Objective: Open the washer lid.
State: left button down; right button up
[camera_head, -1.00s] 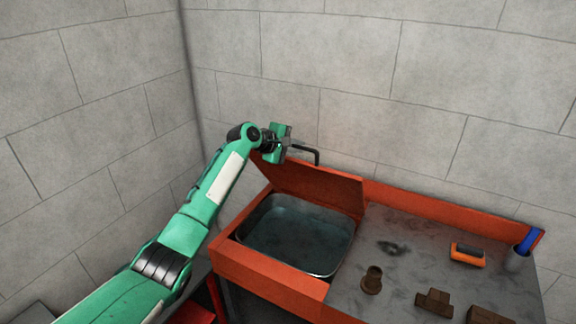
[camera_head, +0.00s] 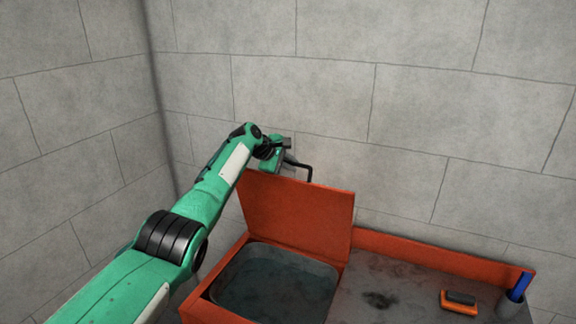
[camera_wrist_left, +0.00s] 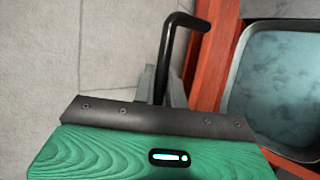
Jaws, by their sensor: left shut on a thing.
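The washer lid (camera_head: 297,211) is an orange-red panel standing raised at the back of the washer, behind its basin (camera_head: 275,288). The lid's edge also shows in the left wrist view (camera_wrist_left: 212,62). A black bent handle (camera_head: 305,167) sticks out at the lid's top, and it shows large in the left wrist view (camera_wrist_left: 170,50). My left gripper (camera_head: 287,158) is at the top of the lid, shut on the handle; its fingers are mostly hidden behind its body in the left wrist view. My right gripper is not in view.
The grey worktop (camera_head: 400,295) right of the basin holds an orange and black brush (camera_head: 459,301) and a grey cup (camera_head: 509,305) with a blue item in it. An orange-red backsplash (camera_head: 430,256) runs behind. Grey block walls stand close behind the lid and at the left.

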pick_arm(q)
jog(key=shift+w+d, duration=0.15)
jog(key=shift+w, duration=0.25)
jog(key=c, duration=1.5)
grip_release()
jog(key=shift+w, duration=0.1)
jog(key=shift+o, duration=0.2)
jog(key=shift+r, duration=0.1)
jog(key=shift+b+v, duration=0.65)
jog(key=shift+v, duration=0.55)
jog(key=b+v, duration=0.4)
jog(key=v, duration=0.7)
jog(key=shift+a, duration=0.2)
jog(key=shift+f, duration=0.25)
